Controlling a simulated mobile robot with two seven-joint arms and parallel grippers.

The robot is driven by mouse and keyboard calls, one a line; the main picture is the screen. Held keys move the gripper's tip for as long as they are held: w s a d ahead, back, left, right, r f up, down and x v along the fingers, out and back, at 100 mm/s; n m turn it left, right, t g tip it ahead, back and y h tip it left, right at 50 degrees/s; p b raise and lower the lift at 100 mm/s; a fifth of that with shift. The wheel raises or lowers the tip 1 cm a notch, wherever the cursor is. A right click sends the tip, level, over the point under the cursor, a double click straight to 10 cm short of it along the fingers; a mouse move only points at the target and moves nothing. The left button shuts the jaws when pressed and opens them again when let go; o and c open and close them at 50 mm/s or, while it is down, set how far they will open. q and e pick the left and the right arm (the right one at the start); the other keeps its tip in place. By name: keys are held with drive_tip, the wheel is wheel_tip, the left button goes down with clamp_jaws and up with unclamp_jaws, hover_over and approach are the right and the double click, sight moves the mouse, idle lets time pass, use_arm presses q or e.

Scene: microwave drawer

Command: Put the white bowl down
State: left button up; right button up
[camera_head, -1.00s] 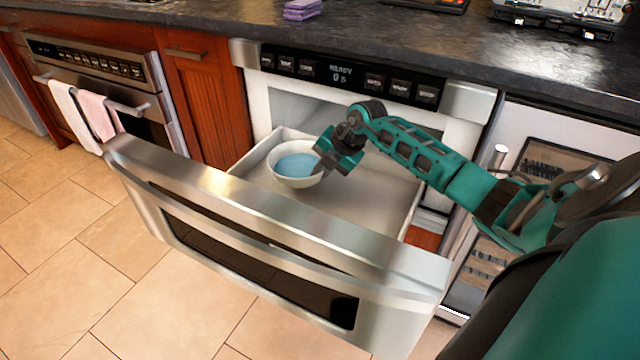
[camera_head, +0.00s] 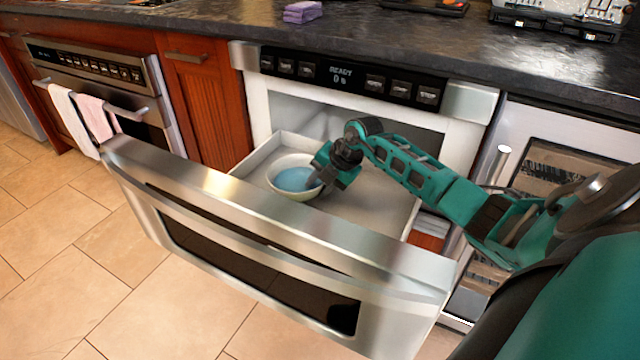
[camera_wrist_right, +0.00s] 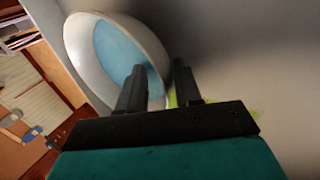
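The white bowl (camera_head: 294,192) with a blue inside sits upright in the left part of the open drawer (camera_head: 385,200). My right gripper (camera_head: 328,172) is at the bowl's right rim, angled down. In the right wrist view, the gripper's fingers (camera_wrist_right: 160,82) stand apart. One overlaps the blue inside of the bowl (camera_wrist_right: 80,50) and the other is outside its wall, with a small gap showing. The bowl's underside is hidden, so its contact with the drawer floor cannot be seen directly. My left gripper is not in view.
The drawer's thick steel front (camera_head: 270,225) stands before the bowl. The microwave opening (camera_head: 300,112) is behind it, under the dark countertop (camera_head: 400,45). The drawer floor right of the gripper is clear.

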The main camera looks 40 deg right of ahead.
drive_tip(key=p+v, duration=0.3)
drive_tip(key=v, duration=0.4)
drive_tip(key=shift+r, duration=0.3)
idle(0.3)
